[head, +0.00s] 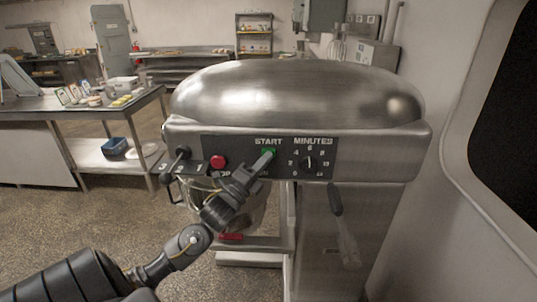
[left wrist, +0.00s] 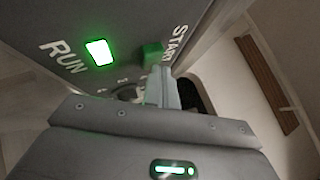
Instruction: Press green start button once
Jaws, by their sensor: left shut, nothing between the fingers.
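The green start button (head: 271,152) sits under the word START on the dark control panel of a big steel mixer. In the left wrist view the green button (left wrist: 153,52) stands out beside the START lettering. My left gripper (head: 264,161) is shut and empty, with its fingertips right at the button's lower left. In the left wrist view its fingers (left wrist: 160,88) point at the button and overlap its lower edge; I cannot tell whether they press it. A RUN lamp (left wrist: 100,52) glows green there. My right gripper is not in view.
A red stop button (head: 218,162) is left of the gripper, its label partly hidden. A minutes dial (head: 310,162) is to the right. A black-knobbed lever (head: 182,153) sticks out at the panel's left, and a handle (head: 335,200) hangs below. A steel worktable (head: 60,112) stands behind left.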

